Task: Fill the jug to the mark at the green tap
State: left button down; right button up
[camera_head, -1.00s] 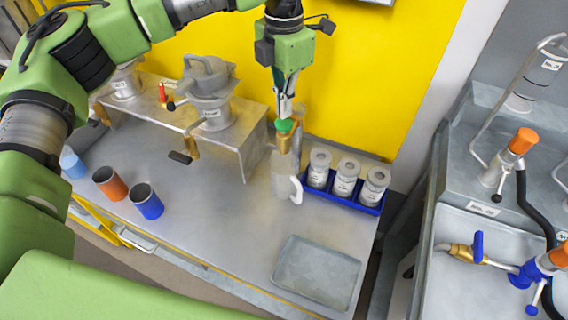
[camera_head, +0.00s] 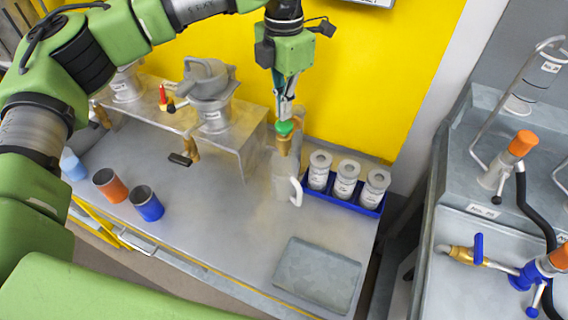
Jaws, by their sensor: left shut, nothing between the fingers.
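The green tap (camera_head: 284,128) has a green knob on a brass body and sits at the back of the steel bench. My left gripper (camera_head: 285,113) is shut and empty, pointing down with its tips right at the green knob; I cannot tell whether they touch it. The jug (camera_head: 284,183), greyish and clear with a white handle (camera_head: 297,192) on its right, stands upright on the bench under the tap. Its mark and the level inside cannot be made out. My right gripper does not show.
A blue rack (camera_head: 345,200) with three white labelled containers stands right of the jug. A grey tray (camera_head: 317,274) lies in front. Orange (camera_head: 110,186) and blue (camera_head: 146,204) cups stand left. A steel stand (camera_head: 240,150) with drums is behind. The bench middle is clear.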

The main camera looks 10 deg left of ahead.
aim_at(284, 124)
pick_arm(q)
jog(key=shift+f, duration=0.1)
jog(key=shift+f+b, duration=1.2)
jog(key=shift+f, duration=0.3)
dwell(6.4)
